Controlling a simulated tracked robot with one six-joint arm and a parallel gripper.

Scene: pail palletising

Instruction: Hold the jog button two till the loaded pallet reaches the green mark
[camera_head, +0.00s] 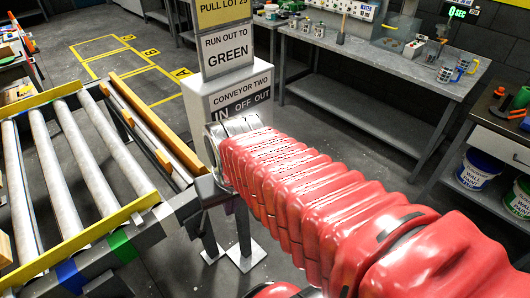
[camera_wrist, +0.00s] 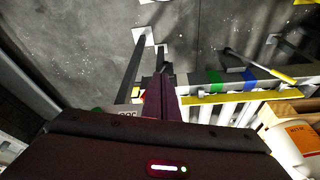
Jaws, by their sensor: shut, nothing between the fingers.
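The white control box (camera_head: 232,100) reads "CONVEYOR TWO" with "IN", "OFF" and "OUT"; its buttons are hidden behind my arm. My gripper (camera_wrist: 166,78) is shut and empty, pointing down beside the box's stand; I cannot tell whether it touches a button. The green mark (camera_head: 121,246) is on the conveyor's near side frame, right of a blue one (camera_head: 71,273); it also shows in the wrist view (camera_wrist: 215,76). In the wrist view, a wooden pallet (camera_wrist: 268,114) carries a white pail with an orange label (camera_wrist: 302,138), further along the rollers than both marks.
The roller conveyor (camera_head: 52,170) with yellow rails fills the left. A sign above the box says "RUN OUT TO GREEN" (camera_head: 228,50). A grey workbench (camera_head: 390,70) stands behind, and pails of wall paint (camera_head: 478,170) are on the right. Yellow floor bays (camera_head: 125,70) lie behind.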

